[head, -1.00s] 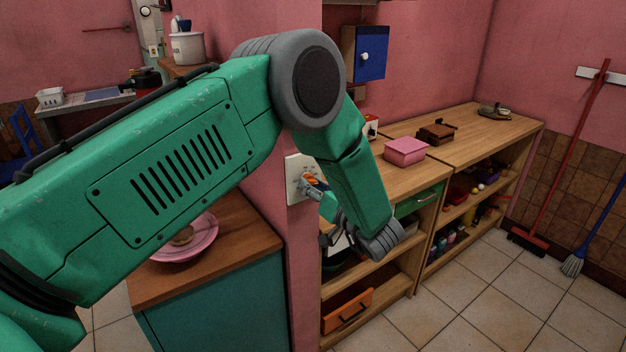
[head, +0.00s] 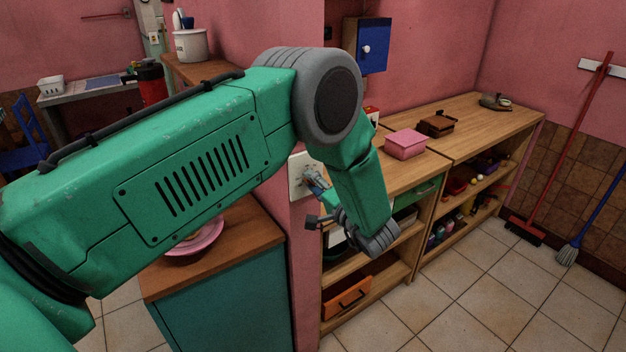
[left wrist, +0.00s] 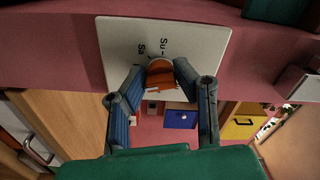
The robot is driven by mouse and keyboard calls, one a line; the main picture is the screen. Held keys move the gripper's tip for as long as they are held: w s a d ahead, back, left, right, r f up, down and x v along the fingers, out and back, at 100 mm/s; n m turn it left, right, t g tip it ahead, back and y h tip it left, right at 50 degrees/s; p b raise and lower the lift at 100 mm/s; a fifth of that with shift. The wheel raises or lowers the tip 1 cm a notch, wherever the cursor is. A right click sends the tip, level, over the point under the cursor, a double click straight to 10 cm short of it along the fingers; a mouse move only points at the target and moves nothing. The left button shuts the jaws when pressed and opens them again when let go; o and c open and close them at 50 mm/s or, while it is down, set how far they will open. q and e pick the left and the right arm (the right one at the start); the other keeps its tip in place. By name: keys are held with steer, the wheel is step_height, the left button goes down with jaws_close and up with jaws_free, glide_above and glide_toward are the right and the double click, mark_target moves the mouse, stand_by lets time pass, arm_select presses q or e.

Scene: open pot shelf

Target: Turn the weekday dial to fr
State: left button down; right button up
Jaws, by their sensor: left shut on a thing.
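The weekday dial's pale plate (head: 298,188) is on the end of the pink wall. In the left wrist view the plate (left wrist: 115,40) shows the labels "Su" and "Sa"; other labels are hidden or unreadable. The orange dial knob (left wrist: 161,80) sits between the two blue fingers of my left gripper (left wrist: 158,70), which is shut on it. Where the knob points cannot be told. In the head view my left gripper (head: 314,181) is at the plate, and its fingers and my forearm hide most of the knob. My right gripper is not in view.
Wooden shelves (head: 470,103) stand right of the wall end, with a pink box (head: 405,144) on top. A blue cabinet (head: 374,48) hangs above. A teal counter (head: 225,285) with a pink plate (head: 205,242) stands at lower left.

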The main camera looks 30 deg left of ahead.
arm_select(q)
steer(key=shift+w+d+m+p, duration=0.15)
steer(key=shift+m+p, duration=0.15)
steer(key=shift+m, duration=1.2)
steer(key=c, duration=1.3)
jaws_free()
steer(key=shift+f, duration=0.1)
steer(key=shift+o, duration=0.2)
steer(key=v, duration=1.2)
steer(key=shift+w+d, duration=0.15)
steer(key=shift+d, duration=0.1)
steer(key=shift+f, duration=0.15)
steer(key=shift+a, duration=0.15)
